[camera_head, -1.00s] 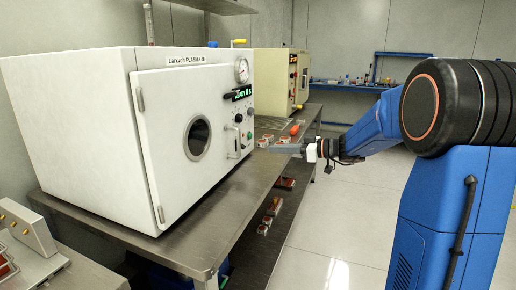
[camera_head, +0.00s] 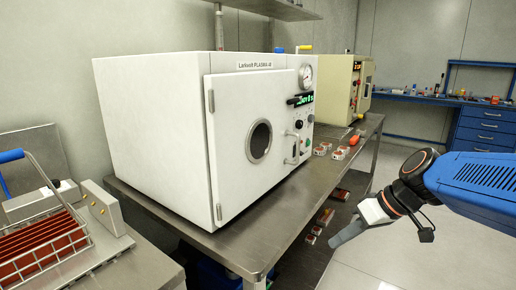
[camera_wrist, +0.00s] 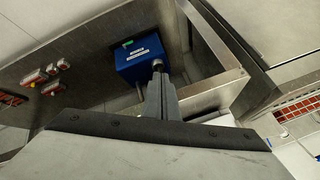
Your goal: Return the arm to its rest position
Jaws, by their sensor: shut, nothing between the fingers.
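My gripper (camera_head: 336,240) is in front of the steel bench at the right of the head view, pointing down and to the left. Its fingers are together with nothing held. In the wrist view my gripper (camera_wrist: 161,75) shows as two grey fingers side by side, pointing away from the camera. My blue arm comes in from the right edge of the head view. The gripper is apart from the bench and the machine in the head view.
A white plasma machine (camera_head: 160,130), door shut, stands on the steel bench (camera_head: 250,248). A cream machine (camera_head: 340,78) stands behind it. A wire basket (camera_head: 82,240) with red-brown plates is at left. A blue box (camera_wrist: 140,58) shows in the wrist view. Open floor (camera_head: 400,240) lies right.

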